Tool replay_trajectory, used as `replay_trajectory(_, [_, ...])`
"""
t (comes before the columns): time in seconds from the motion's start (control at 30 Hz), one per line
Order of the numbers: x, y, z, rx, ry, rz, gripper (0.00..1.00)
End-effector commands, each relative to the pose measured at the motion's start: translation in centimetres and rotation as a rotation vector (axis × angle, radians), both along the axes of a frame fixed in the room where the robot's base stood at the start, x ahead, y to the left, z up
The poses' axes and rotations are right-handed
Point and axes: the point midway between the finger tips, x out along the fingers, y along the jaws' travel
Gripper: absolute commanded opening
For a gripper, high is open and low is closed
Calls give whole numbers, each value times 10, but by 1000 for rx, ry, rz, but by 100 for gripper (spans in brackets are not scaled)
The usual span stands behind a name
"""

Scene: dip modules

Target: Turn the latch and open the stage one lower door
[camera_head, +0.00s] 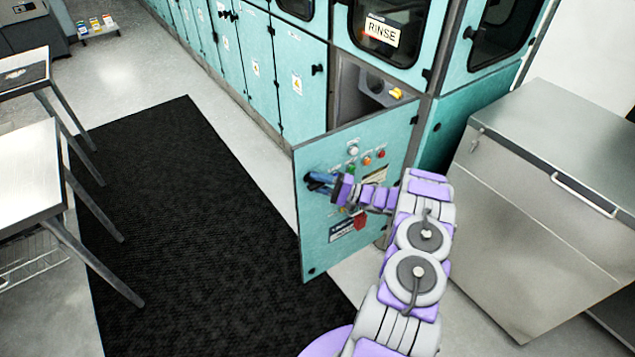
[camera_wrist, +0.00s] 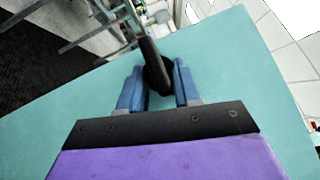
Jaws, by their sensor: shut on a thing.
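The stage one lower door (camera_head: 316,250) is a teal panel that stands swung out from the machine, with buttons and labels on its face. Behind it the lower compartment (camera_head: 352,95) shows open and dark. My gripper (camera_head: 319,183) is at the door's left side. In the wrist view my gripper (camera_wrist: 160,85) has its blue fingers on both sides of the black latch handle (camera_wrist: 152,62), shut on it. The teal door face (camera_wrist: 225,60) also fills much of the wrist view. In the head view the latch is mostly hidden by my gripper.
A black mat (camera_head: 190,220) covers the floor left of the door. Metal tables (camera_head: 30,170) stand at the far left. A steel cabinet (camera_head: 550,200) stands close on the right. A row of teal doors (camera_head: 245,65) runs back along the machine.

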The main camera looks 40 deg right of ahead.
Motion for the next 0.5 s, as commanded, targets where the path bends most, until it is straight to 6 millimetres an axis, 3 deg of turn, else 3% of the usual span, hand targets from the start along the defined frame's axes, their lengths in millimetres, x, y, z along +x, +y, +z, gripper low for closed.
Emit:
replay_trajectory(0.03, [0,0,-3,0,7,-1,0])
replay_trajectory(0.07, [0,0,-3,0,6,-1,34])
replay_trajectory(0.3, [0,0,-2,0,3,-1,57])
replay_trajectory(0.5, [-1,2,0,-2,1,-1,58])
